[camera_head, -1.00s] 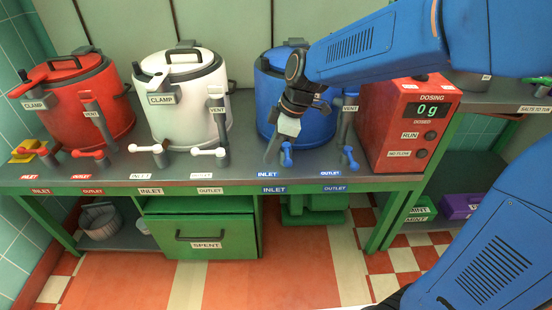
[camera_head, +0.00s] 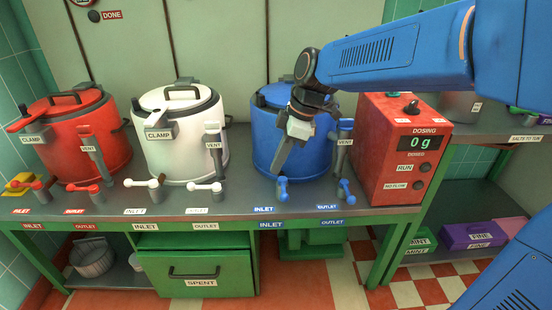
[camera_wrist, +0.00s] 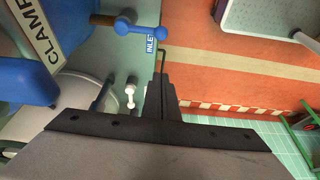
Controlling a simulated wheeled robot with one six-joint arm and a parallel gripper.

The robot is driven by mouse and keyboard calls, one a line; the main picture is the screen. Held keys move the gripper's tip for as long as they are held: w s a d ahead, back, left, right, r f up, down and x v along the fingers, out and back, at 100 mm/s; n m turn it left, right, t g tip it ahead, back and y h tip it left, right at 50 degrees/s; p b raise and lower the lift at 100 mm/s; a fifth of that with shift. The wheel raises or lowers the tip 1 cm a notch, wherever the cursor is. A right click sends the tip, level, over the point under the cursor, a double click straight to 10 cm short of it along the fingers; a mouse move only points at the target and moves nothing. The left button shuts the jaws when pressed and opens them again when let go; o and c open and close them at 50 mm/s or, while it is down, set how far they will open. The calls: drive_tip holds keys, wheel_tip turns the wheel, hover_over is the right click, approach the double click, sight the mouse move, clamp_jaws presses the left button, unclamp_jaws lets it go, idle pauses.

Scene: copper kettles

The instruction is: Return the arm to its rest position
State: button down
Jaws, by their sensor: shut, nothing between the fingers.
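My gripper (camera_head: 277,172) hangs from my blue arm in front of the blue kettle (camera_head: 265,145) in the head view, its fingers closed together and empty. It points down above the INLET and OUTLET valves of that kettle. In the wrist view the shut fingers (camera_wrist: 161,85) show at the centre, with the blue inlet valve (camera_wrist: 125,22) above and to the left. My upper arm reaches in from the right and covers part of the back wall and the top of the blue kettle.
A white kettle (camera_head: 180,130) and a red kettle (camera_head: 80,140) stand left on the counter. The red dosing machine (camera_head: 405,150), reading 0 g, stands close right of my gripper. A green SPENT drawer (camera_head: 195,262) is below. A shelf (camera_head: 490,132) is at right.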

drive_tip(key=s+d+f+m+t+h, duration=0.2)
drive_tip(key=s+d+m, duration=0.6)
drive_tip(key=s+d, duration=0.2)
drive_tip(key=s+d+f+m+t+h, duration=0.2)
drive_tip(key=s+d+f+m, duration=0.1)
drive_tip(key=s+d+m, duration=0.6)
drive_tip(key=s+d, duration=0.2)
drive_tip(key=d, duration=0.2)
drive_tip(key=shift+t, duration=0.3)
drive_tip(key=shift+d, duration=0.1)
idle(0.9)
